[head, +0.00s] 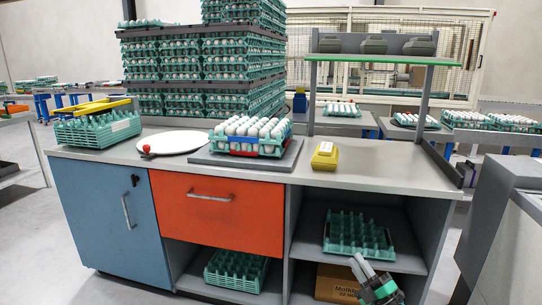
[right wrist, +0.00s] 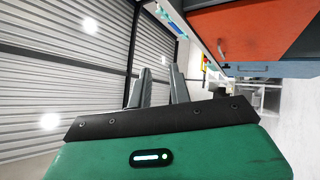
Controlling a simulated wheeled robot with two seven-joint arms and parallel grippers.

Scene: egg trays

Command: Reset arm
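My right gripper (head: 357,268) is low at the front right in the head view, in front of the open shelves. In the right wrist view its two grey fingers (right wrist: 160,88) stand apart with nothing between them. My left gripper is in neither view. The workbench (head: 345,170) has a full egg tray (head: 218,140) of white eggs on a grey board (head: 203,158) at its middle. An empty green egg tray (head: 330,241) lies on the upper right shelf, behind and above my right gripper.
A yellow device (head: 325,157), a white round plate (head: 170,143) and green trays (head: 75,137) stand on the bench. Another empty tray (head: 222,285) and a cardboard box (head: 335,285) are on the lower shelves. A grey cabinet (head: 500,220) stands at the right. Stacked egg trays (head: 190,75) rise behind.

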